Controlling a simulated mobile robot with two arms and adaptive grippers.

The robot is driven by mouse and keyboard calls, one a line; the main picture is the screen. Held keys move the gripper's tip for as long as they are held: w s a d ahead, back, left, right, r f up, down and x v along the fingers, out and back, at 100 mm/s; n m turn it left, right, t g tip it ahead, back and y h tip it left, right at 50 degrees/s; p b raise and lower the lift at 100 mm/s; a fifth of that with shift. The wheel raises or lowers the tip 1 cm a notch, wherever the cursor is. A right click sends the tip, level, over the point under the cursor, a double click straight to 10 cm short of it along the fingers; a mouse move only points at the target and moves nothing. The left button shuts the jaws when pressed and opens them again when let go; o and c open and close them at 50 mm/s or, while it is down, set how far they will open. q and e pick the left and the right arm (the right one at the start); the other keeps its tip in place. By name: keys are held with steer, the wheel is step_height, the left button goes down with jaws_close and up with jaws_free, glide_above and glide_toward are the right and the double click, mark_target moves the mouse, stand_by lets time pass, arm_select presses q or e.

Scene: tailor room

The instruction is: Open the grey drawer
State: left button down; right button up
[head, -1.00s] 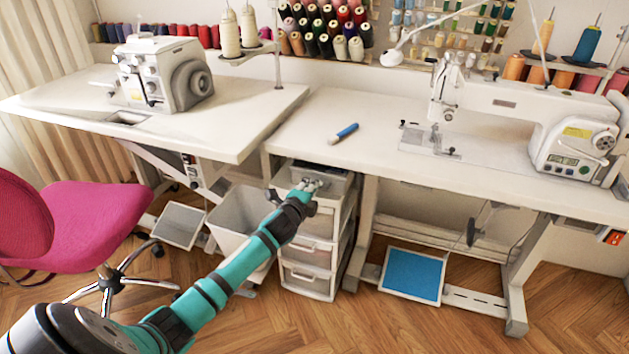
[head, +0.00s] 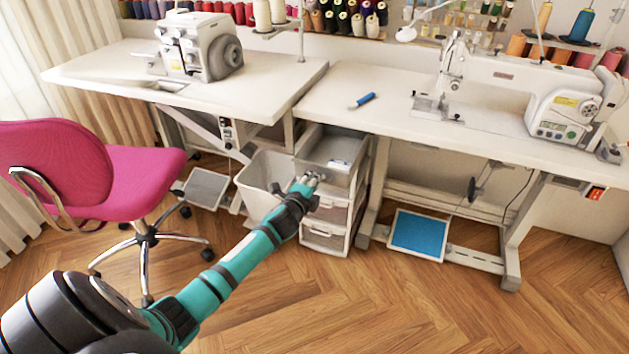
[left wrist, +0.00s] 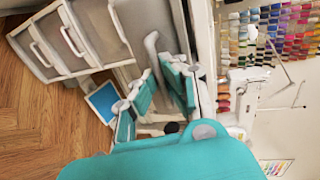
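The grey drawer (head: 322,150) is the top drawer of the unit under the table edge. My left gripper (head: 309,181) is at the drawer's front. The exact contact is partly hidden by the fingers. My right gripper is in neither view.
Two closed lower drawers (head: 325,235) sit below. A white bin (head: 262,170) stands just left of the unit. A pink chair (head: 100,170) is at left, a blue-topped pedal (head: 417,232) at right. The wooden floor in front is clear.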

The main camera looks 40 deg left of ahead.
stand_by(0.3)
arm_select(q)
steer(key=c, duration=1.4)
jaws_free()
steer(key=v, duration=1.2)
steer(key=shift+a, duration=0.1)
